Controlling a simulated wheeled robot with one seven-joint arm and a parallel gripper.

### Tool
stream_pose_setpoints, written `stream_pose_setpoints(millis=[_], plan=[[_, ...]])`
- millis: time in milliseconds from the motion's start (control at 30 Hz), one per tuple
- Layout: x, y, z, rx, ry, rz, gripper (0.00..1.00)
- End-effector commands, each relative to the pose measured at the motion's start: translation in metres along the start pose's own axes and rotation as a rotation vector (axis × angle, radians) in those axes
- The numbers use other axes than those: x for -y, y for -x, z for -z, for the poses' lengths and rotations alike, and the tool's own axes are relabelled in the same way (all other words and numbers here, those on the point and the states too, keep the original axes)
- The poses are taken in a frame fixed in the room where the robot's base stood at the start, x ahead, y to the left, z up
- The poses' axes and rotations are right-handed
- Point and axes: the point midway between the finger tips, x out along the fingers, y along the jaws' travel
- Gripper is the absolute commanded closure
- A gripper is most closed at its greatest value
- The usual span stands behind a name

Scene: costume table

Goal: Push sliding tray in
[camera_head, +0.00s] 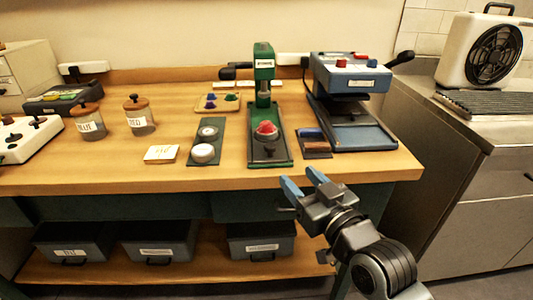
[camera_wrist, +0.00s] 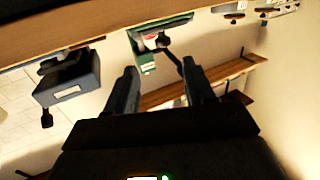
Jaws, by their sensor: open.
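A green press (camera_head: 264,75) stands mid-table. Its long green base tray (camera_head: 256,157) reaches toward the front edge, with a red domed piece (camera_head: 267,128) and a black knob on it. A blue press (camera_head: 350,75) to its right has a flat blue base plate (camera_head: 362,137) at the front. I cannot tell for sure which is the sliding tray. My gripper (camera_head: 303,181) is open and empty, in front of the table edge, apart from both presses. The wrist view, turned over, shows the gripper (camera_wrist: 160,68), the green tray (camera_wrist: 148,58) beyond it and the blue press (camera_wrist: 68,85) at left.
Grey bins (camera_head: 262,242) sit on the shelf below. A fan (camera_head: 485,52) stands on the right counter.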

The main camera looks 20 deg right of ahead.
Motion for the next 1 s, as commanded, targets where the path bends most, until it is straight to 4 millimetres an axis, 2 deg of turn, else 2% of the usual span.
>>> stream_pose_setpoints(millis=[67,367,700,1000], plan=[[0.002,-0.013,0.003,-0.011,-0.008,0.005,0.46],[0.003,-0.039,0.01,-0.015,-0.014,0.009,0.46],[0.003,-0.087,0.01,-0.015,-0.013,0.008,0.46],[0.004,-0.098,0.009,-0.014,-0.013,0.008,0.46]])
